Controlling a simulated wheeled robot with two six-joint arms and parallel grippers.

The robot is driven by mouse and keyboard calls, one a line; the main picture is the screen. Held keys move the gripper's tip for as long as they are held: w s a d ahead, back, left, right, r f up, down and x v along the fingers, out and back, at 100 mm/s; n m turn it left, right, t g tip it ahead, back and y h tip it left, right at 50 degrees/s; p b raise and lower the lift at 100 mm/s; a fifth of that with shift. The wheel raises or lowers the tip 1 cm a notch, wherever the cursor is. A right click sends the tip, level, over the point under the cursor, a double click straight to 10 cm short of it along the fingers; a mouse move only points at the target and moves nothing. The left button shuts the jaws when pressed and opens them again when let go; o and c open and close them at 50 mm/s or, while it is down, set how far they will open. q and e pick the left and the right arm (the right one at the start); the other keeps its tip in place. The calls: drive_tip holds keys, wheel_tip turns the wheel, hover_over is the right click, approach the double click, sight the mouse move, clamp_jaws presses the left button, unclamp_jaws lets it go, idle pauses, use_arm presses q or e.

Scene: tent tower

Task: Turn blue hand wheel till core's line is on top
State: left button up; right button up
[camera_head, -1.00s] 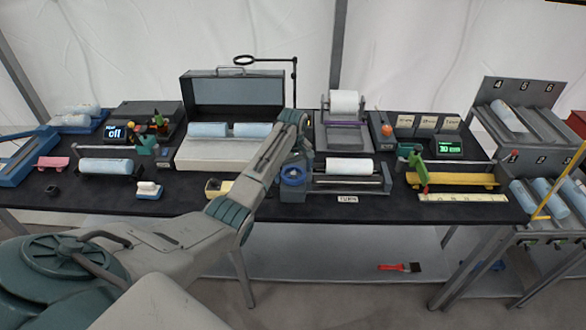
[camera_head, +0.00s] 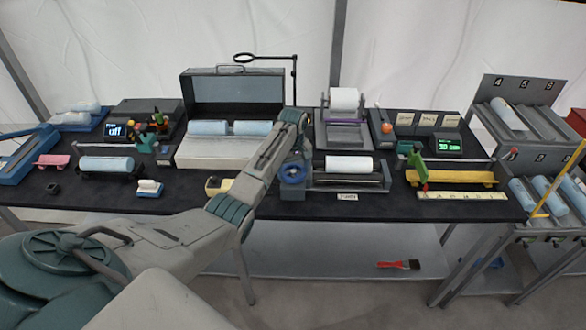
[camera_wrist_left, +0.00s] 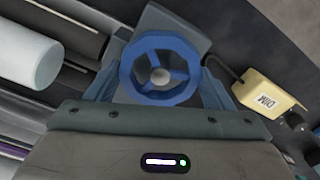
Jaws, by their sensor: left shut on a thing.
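The blue hand wheel (camera_head: 292,173) sits at the left end of the roller stand (camera_head: 350,182). It also shows face-on in the left wrist view (camera_wrist_left: 160,70), with spokes and a grey hub. The white core (camera_head: 349,163) lies on the rollers to the right of the wheel. Its near end shows at the left of the wrist view (camera_wrist_left: 28,60). I see no line on the core's visible side. My left gripper (camera_wrist_left: 160,88) is shut on the wheel, one finger at each side of its rim. My right gripper is not in view.
A small yellow block labelled "DIM" (camera_wrist_left: 267,92) stands beside the wheel. A white label (camera_head: 347,197) lies in front of the stand. A yellow rail (camera_head: 450,178) and the white ruler (camera_head: 462,196) are to the right.

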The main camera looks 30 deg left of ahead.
use_arm(q)
drive_tip(key=shift+r+m+p, duration=0.15)
drive_tip(key=shift+m+p, duration=0.35)
drive_tip(key=shift+m, duration=0.6)
drive_tip(key=m, duration=0.2)
drive_tip(key=shift+m, duration=0.4)
drive_tip(key=m, duration=0.3)
drive_tip(key=shift+w+m, duration=0.1)
drive_tip(key=shift+m, duration=0.2)
drive_tip(key=m, duration=0.3)
drive_tip(key=shift+d, duration=0.1)
drive_tip(key=shift+m, duration=1.7)
drive_tip(key=o, duration=1)
